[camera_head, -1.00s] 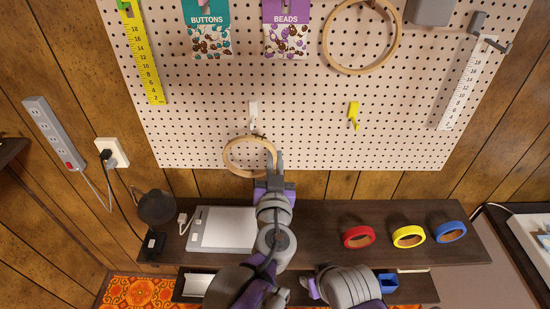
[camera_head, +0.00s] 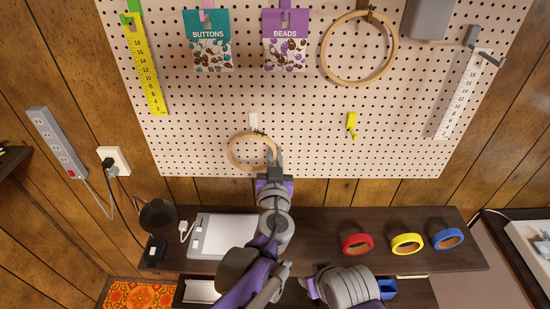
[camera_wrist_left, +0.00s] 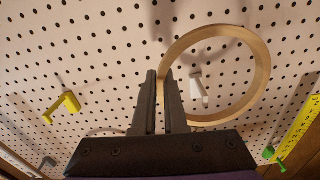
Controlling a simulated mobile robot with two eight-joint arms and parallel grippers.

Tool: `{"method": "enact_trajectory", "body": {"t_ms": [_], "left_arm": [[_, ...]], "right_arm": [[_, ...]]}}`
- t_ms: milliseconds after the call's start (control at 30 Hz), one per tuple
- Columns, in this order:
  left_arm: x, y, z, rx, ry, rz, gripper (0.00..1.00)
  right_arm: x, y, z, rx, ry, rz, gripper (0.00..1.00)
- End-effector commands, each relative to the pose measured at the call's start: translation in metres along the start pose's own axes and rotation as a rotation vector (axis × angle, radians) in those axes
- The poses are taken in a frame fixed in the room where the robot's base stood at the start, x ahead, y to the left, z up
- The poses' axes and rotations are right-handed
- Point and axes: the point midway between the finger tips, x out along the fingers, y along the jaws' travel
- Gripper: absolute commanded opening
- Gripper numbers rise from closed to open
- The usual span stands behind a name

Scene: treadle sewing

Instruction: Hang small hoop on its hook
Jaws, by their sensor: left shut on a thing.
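The small wooden hoop (camera_head: 230,152) is in front of the lower pegboard in the head view. My left gripper (camera_head: 273,157) is shut on the hoop's right side. The white hook (camera_head: 254,119) is on the pegboard just above the hoop's top edge in the head view. In the left wrist view, the hoop (camera_wrist_left: 262,75) is held at its left side by the fingers (camera_wrist_left: 160,78), and the white hook (camera_wrist_left: 198,84) shows inside the ring. I cannot tell the gap between hoop and hook. My right arm is low in the head view; its gripper does not show.
A larger hoop (camera_head: 325,60) hangs at upper right, with an empty yellow hook (camera_head: 352,124) below it. Bead (camera_head: 285,38) and button (camera_head: 208,40) packets hang above.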

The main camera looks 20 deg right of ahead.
Motion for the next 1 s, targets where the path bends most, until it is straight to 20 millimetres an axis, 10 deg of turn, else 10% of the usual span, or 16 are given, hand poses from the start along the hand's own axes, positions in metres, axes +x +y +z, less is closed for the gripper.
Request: {"method": "enact_trajectory", "body": {"t_ms": [1000], "left_arm": [[0.046, 0.0, 0.0, 0.0, 0.0, 0.0, 0.0]], "right_arm": [[-0.017, 0.0, -0.025, 0.0, 0.026, 0.0, 0.5]]}}
